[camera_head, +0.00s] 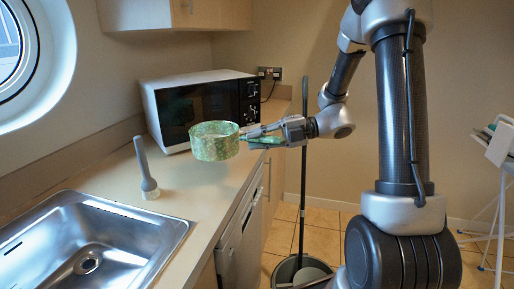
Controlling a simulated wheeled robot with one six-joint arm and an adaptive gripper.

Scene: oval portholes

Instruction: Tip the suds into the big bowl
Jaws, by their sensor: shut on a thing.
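A round green mottled pan (215,147) is held level in the air over the worktop, in front of the microwave. A green part like its handle shows beside my gripper (250,132), which comes in from the right and is shut on the pan. The inside of the pan shows only as a thin strip under the rim, so I cannot tell whether suds are in it. I see no clear big bowl. A steel sink (135,222) at lower left is an empty basin, and a grey bucket (287,272) stands on the floor at the bottom.
A white microwave (168,88) stands on the worktop behind the pan. A grey upright brush-like tool (147,172) stands between sink and pan. A dark pole (303,175) rises from the bucket. A white folding rack (503,190) is at the right. Worktop (195,195) below the pan is clear.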

